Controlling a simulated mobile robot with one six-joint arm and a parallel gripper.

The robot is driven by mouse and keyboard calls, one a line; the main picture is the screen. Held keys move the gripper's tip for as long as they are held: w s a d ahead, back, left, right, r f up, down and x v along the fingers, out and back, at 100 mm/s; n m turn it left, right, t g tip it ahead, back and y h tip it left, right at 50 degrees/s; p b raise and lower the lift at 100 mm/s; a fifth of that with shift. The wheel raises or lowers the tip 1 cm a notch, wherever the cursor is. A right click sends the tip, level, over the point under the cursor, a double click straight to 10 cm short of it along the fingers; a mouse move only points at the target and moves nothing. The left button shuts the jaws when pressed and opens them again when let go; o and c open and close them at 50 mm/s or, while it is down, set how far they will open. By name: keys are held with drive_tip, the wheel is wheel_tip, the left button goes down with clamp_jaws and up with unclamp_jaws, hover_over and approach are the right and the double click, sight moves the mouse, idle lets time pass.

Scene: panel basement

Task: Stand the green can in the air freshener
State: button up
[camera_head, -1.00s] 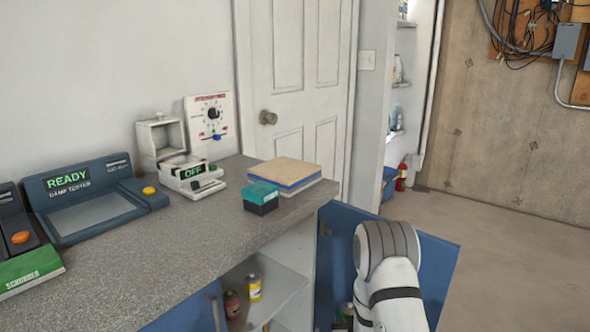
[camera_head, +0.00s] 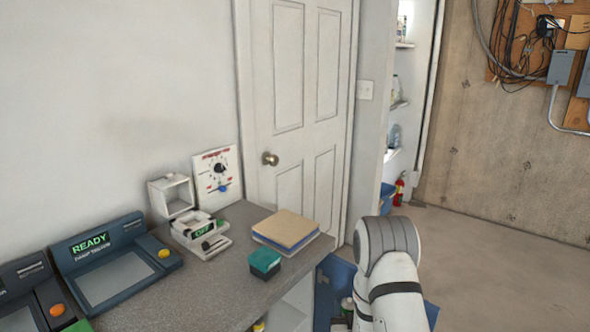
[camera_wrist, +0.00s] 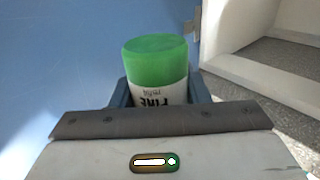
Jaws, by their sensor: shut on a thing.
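The green can (camera_wrist: 155,62), with a green top and a white label whose lettering looks upside down, is between the jaws of my gripper (camera_wrist: 160,92) in the wrist view. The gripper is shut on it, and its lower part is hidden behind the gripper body. In the head view my arm covers most of the gripper. A white device with an OFF display (camera_head: 203,231) stands on the counter by the wall. A small white open-fronted box (camera_head: 153,197) stands behind it. I cannot tell for certain which of these is the air freshener.
The grey counter (camera_head: 185,290) also holds a READY damp tester (camera_head: 110,275), a teal-and-black box (camera_head: 264,264) and a stacked tan-and-blue block (camera_head: 287,231). A dial panel (camera_head: 218,174) leans on the wall. The blue cabinet door (camera_wrist: 55,55) is beside the can.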

wheel_tip(320, 180, up, 8)
drive_tip(key=p, duration=0.5)
drive_tip(key=shift+f+p, duration=0.15)
drive_tip(key=shift+p, duration=0.2)
drive_tip(key=s, duration=0.1)
drive_tip(key=s+r, duration=0.1)
drive_tip(key=s, duration=0.1)
drive_tip(key=s+r, duration=0.1)
drive_tip(key=s, duration=0.1)
drive_tip(key=shift+r, duration=0.2)
